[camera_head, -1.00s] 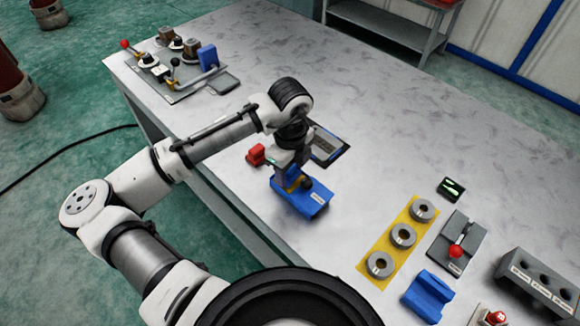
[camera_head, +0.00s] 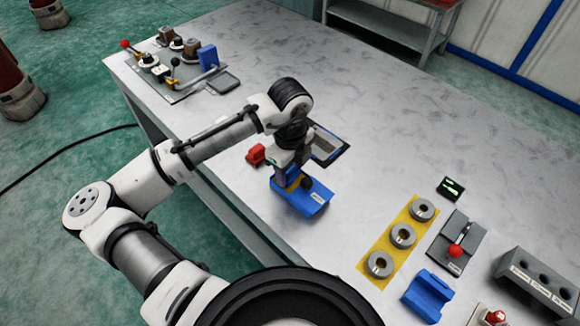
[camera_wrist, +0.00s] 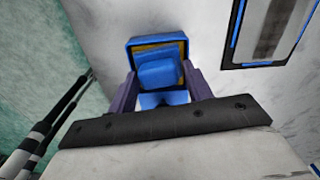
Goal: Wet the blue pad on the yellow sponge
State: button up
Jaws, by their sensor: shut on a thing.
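The blue pad (camera_wrist: 158,72) is a block held between the purple fingers of my gripper (camera_wrist: 160,84), which is shut on it. Beyond it, the yellow sponge (camera_wrist: 172,49) shows as a strip inside a blue tray (camera_wrist: 132,41). In the head view my gripper (camera_head: 288,175) points down over the left part of the blue tray (camera_head: 313,203), with a little of the yellow sponge (camera_head: 293,182) visible. The pad's underside is hidden, so I cannot tell whether it touches the sponge.
A red block (camera_head: 256,154) stands left of my gripper. A dark-framed plate (camera_head: 328,143) lies just behind it. Grey rings on a yellow strip (camera_head: 385,262), a blue cradle (camera_head: 427,297) and a red-knobbed lever plate (camera_head: 467,234) are at right. The table's middle is clear.

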jog(key=shift+r+p, duration=2.85)
jog(key=shift+r, duration=0.65)
jog(key=shift+f, duration=0.1)
